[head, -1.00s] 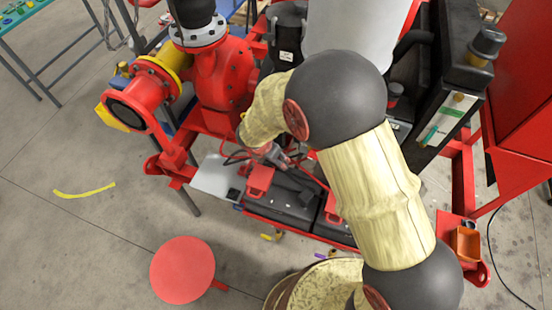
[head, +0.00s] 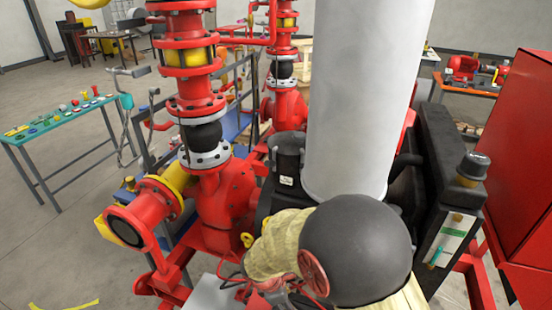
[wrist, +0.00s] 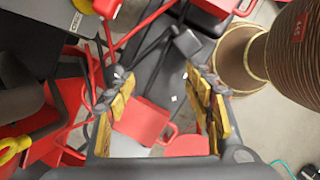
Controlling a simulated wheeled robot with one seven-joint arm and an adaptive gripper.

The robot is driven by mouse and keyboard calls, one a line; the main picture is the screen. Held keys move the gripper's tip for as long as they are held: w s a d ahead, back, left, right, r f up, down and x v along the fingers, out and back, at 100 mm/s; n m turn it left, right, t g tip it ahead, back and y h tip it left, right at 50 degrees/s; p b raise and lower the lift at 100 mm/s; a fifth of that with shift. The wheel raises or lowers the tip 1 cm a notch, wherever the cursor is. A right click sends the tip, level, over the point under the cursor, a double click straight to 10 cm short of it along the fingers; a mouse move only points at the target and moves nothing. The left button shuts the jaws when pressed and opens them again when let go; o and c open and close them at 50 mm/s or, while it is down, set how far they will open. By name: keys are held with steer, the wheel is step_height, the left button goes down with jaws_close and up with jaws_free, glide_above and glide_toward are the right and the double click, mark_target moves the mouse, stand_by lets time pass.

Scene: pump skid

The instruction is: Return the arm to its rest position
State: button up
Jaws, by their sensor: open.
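My gripper shows in the wrist view (wrist: 160,115) with its two yellow-padded fingers spread apart and nothing between them. Beyond the gap lie a red bracket-like part (wrist: 143,121) and dark battery-like boxes of the skid. In the head view my arm, in a cream sleeve with a dark round joint, reaches down at the bottom centre. The gripper end is mostly hidden there behind the arm and the frame's lower edge.
A red pump with flanged pipes (head: 228,195) stands left of my arm. A large pale cylinder (head: 362,100) rises close behind it. A red cabinet (head: 520,170) is at the right. A teal-topped table (head: 60,122) stands at the far left, with open floor before it.

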steer(key=s+d+r+m+t+y+b, duration=0.1)
steer(key=s+d+r+m+b, duration=0.1)
steer(key=s+d+r+m, duration=0.3)
steer(key=s+d+r+m+t+y+b, duration=0.1)
steer(key=s+d+r+m, duration=0.4)
steer(key=r+m, duration=0.3)
steer(key=s+d+r+m+t+y+b, duration=0.1)
steer(key=s+d+r+m, duration=0.4)
steer(key=r, duration=0.8)
steer(key=shift+s+d+m+t+y+b, duration=0.15)
steer(key=shift+s+m+t+y+b, duration=0.25)
steer(key=shift+s+m+b, duration=0.55)
